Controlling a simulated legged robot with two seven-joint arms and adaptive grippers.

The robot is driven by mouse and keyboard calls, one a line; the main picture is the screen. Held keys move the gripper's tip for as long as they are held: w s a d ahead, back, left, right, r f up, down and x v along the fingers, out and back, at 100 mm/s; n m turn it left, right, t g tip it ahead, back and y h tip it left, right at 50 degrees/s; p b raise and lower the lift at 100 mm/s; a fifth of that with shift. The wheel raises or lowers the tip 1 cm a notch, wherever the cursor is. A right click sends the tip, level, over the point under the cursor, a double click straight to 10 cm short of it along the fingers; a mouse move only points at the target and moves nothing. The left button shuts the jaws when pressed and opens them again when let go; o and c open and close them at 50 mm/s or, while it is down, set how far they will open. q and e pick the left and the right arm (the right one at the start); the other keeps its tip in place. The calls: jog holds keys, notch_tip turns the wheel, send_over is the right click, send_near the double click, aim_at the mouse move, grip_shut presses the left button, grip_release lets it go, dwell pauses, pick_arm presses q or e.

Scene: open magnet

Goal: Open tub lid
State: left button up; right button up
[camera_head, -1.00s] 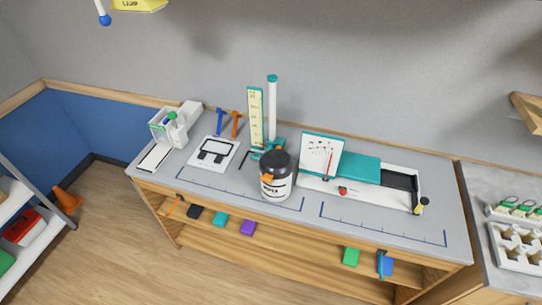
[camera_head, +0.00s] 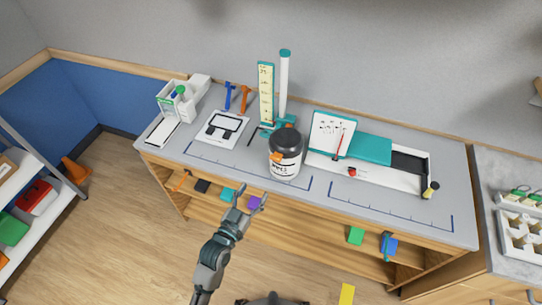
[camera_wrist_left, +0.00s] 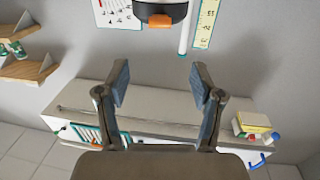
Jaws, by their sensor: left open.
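The tub (camera_head: 285,165) is a white jar with a black lid (camera_head: 286,140) and an orange tab (camera_head: 275,157) at the lid's left front. It stands upright on the grey bench, lid on. My left gripper (camera_head: 249,194) is open and empty, in front of the bench and to the lower left of the tub, apart from it. In the left wrist view, the open fingers (camera_wrist_left: 158,85) have nothing between them. The tub's dark lid (camera_wrist_left: 163,12) and orange tab (camera_wrist_left: 160,21) show at the top edge there, beyond the fingers. My right gripper is not in view.
A ruler stand (camera_head: 266,95) and white column (camera_head: 284,85) stand just behind the tub. A white tray with a teal cover (camera_head: 370,149) lies to its right, a framed board (camera_head: 222,129) to its left. Coloured blocks sit on the shelf below. The bench front near the tub is clear.

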aim_at(275, 159)
pick_arm(q)
jog(key=p+x, duration=0.1)
jog(key=x, duration=1.5)
jog(key=shift+d+f, duration=0.15)
grip_shut()
